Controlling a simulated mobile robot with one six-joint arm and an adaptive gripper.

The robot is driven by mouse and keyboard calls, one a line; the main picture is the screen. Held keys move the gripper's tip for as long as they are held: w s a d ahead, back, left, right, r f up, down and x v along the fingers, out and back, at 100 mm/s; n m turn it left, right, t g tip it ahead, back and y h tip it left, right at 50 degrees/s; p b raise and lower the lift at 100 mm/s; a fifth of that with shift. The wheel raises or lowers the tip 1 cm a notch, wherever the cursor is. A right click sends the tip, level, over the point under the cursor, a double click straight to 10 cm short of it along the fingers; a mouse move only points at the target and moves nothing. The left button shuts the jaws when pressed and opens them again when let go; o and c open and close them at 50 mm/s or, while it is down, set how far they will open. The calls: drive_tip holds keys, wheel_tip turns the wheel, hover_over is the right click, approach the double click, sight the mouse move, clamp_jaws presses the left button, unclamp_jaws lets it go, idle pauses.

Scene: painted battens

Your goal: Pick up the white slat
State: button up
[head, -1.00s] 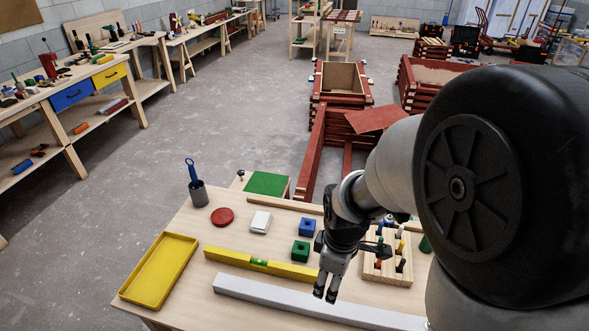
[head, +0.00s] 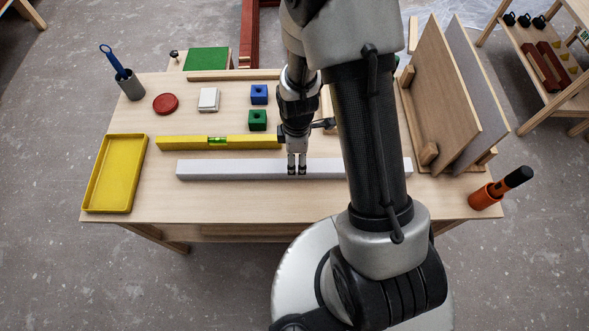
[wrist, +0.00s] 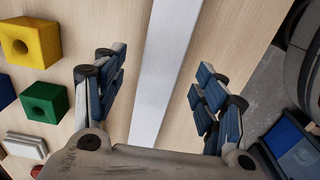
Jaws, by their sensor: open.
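The white slat (head: 230,169) is a long pale bar lying flat along the front of the wooden table, running left to right in the head view. My arm covers part of its right half, and its right end shows beyond the arm. My gripper (head: 297,168) points down over the slat, near its middle. In the wrist view the slat (wrist: 167,65) runs between the two spread fingers of my gripper (wrist: 160,72), with bare wood on both sides of it. The gripper is open and empty. I cannot tell how far the fingertips are above the table.
A yellow level (head: 190,143) lies just behind the slat. A green block (head: 257,120) and a blue block (head: 259,94) stand farther back. A yellow tray (head: 115,172) is at the left. Upright boards (head: 440,95) and an orange holder (head: 484,196) stand at the right.

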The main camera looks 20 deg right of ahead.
drive_tip(key=f, duration=0.2)
drive_tip(key=f+b, duration=0.1)
drive_tip(key=f, duration=0.1)
drive_tip(key=f+b, duration=0.1)
drive_tip(key=shift+a+f, duration=0.25)
drive_tip(key=shift+f, duration=0.15)
drive_tip(key=shift+r, duration=0.1)
drive_tip(key=shift+c, duration=0.6)
clamp_jaws()
